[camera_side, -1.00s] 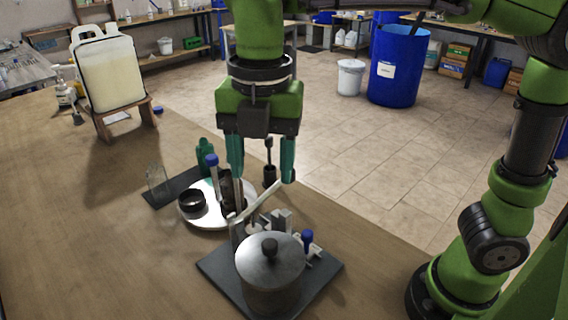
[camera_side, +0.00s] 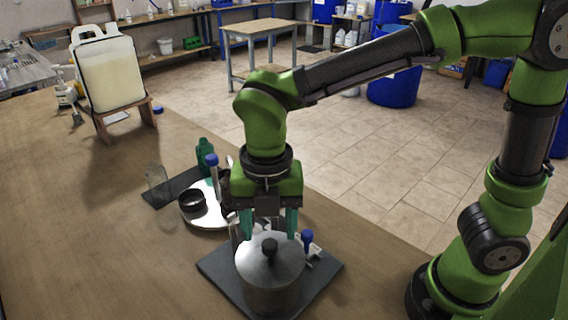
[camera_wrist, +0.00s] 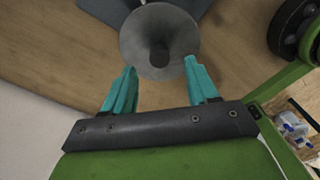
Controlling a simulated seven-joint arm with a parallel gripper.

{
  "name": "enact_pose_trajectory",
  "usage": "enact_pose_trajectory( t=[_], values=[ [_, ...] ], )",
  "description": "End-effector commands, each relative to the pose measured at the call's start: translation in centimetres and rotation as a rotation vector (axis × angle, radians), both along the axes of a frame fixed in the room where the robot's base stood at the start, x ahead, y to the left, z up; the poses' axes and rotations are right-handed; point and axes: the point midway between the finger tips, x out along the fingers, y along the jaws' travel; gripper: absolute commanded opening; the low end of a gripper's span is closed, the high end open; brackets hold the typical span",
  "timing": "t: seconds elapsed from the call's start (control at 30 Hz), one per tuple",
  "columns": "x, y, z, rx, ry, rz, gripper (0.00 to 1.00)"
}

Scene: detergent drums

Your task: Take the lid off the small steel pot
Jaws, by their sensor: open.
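The small steel pot (camera_side: 270,294) stands on a dark grey mat (camera_side: 222,275) near the front edge of the bench. Its round steel lid (camera_side: 288,256) with a black knob (camera_side: 269,247) is on top. My gripper (camera_side: 270,234) is open, with teal fingers spread, just above and behind the lid in the side view. In the wrist view the lid (camera_wrist: 178,30) and its knob (camera_wrist: 159,52) show ahead of the fingertips of my gripper (camera_wrist: 160,66). The knob lies roughly midway across the gap. Nothing is between the fingers.
A blue-capped item (camera_side: 308,240) stands on the mat close right of the pot. Behind are a white plate (camera_side: 203,218) with a black ring (camera_side: 193,201), a green bottle (camera_side: 205,155) and a clear glass (camera_side: 156,181). A large jug (camera_side: 112,75) sits on a wooden stand.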

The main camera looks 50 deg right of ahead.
Motion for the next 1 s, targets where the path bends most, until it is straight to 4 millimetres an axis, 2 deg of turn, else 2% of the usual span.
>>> enact_pose_trajectory(
  t=[0.3, 0.6, 0.9, 1.0],
  values=[
    [0.1, -0.1, -4.4, -0.002, 0.002, 0.000, 0.58],
    [0.1, -0.1, -4.9, 0.000, 0.000, 0.000, 0.58],
    [0.1, -0.1, -4.9, 0.000, 0.000, 0.000, 0.13],
    [0.1, -0.1, -4.9, 0.000, 0.000, 0.000, 0.00]
  ],
)
